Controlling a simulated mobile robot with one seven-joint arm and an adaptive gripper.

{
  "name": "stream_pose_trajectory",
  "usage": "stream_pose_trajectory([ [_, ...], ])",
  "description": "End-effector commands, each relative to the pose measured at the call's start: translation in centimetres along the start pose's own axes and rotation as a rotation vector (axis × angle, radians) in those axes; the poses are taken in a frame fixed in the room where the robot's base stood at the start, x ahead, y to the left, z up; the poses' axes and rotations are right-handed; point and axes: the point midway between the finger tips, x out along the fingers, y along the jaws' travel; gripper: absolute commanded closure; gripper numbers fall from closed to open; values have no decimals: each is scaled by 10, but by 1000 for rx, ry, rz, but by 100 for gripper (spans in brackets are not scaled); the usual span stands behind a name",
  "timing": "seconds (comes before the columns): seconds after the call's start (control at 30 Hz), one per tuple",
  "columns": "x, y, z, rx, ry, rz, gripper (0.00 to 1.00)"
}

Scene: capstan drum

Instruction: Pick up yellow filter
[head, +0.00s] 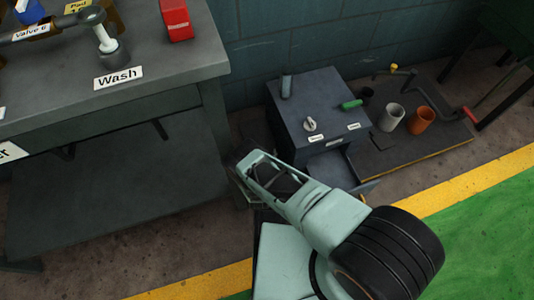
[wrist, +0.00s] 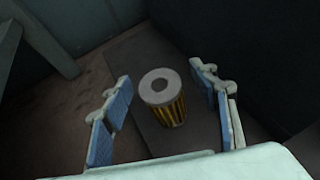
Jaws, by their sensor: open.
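The yellow filter (wrist: 171,111) is a short ribbed cylinder with a pale ring-shaped top and a dark centre hole. It stands upright on a dark flat surface in the wrist view. My gripper (wrist: 160,90) is open, its two blue-padded fingers to the left and right of the filter. The fingers appear apart from it. In the head view my gripper (head: 252,180) is low beside the workbench leg. I cannot make out the filter in the head view.
A grey workbench (head: 165,65) with a Wash label stands at left. A dark cabinet (head: 315,95) with an open drawer is right of my gripper. A platform (head: 420,145) with a white cup (head: 391,118) and an orange cup (head: 421,121) lies further right.

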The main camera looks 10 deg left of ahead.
Motion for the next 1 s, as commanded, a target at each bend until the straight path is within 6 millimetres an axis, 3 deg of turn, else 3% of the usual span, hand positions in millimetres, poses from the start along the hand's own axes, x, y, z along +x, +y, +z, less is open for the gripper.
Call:
stream_pose_trajectory([
  [0.3,-1,1,-1,0,1,0,47],
  [0.73,0,1,-1,0,1,0,94],
  [1.0,0,1,0,0,0,0,94],
])
